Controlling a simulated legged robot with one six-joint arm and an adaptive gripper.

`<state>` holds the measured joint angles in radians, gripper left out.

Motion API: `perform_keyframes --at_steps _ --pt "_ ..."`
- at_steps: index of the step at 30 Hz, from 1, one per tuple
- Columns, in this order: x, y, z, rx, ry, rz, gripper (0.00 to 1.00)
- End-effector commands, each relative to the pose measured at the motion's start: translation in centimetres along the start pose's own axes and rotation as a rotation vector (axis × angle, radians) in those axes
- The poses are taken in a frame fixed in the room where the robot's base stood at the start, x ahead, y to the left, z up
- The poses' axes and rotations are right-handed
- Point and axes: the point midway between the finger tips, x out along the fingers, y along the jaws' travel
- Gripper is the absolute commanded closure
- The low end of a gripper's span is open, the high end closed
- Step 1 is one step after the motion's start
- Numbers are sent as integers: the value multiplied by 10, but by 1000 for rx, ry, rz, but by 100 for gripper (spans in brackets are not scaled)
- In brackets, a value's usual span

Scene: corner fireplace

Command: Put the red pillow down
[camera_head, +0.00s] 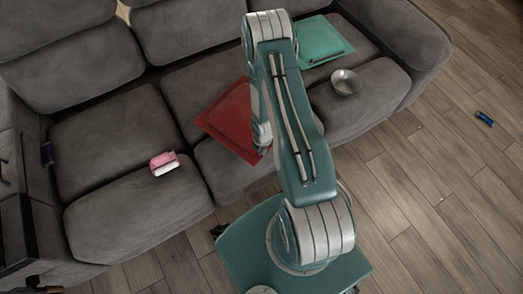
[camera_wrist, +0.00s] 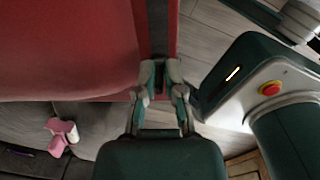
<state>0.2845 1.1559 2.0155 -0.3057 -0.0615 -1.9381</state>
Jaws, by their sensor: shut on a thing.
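The red pillow (camera_head: 231,120) is at the front of the grey sofa's middle seat in the head view, partly hidden behind my arm. In the wrist view the red pillow (camera_wrist: 70,45) fills the upper left. My gripper (camera_wrist: 160,72) is shut on the pillow's edge there. In the head view my gripper (camera_head: 262,146) is mostly hidden by the arm, at the pillow's right side. I cannot tell whether the pillow touches the seat.
The grey sofa (camera_head: 140,209) holds a pink and white object (camera_head: 164,163), a teal pillow (camera_head: 320,40) and a metal bowl (camera_head: 345,82). A small blue object (camera_head: 484,118) lies on the wooden floor (camera_head: 450,190) at the right. The floor around it is clear.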

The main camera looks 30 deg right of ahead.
Motion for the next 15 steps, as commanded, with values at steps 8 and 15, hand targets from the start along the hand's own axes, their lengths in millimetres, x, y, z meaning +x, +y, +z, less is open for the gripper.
perform_keyframes --at_steps 8,15 --pt "14 0 0 1 -2 3 100" --pt "14 0 0 0 -1 0 54"
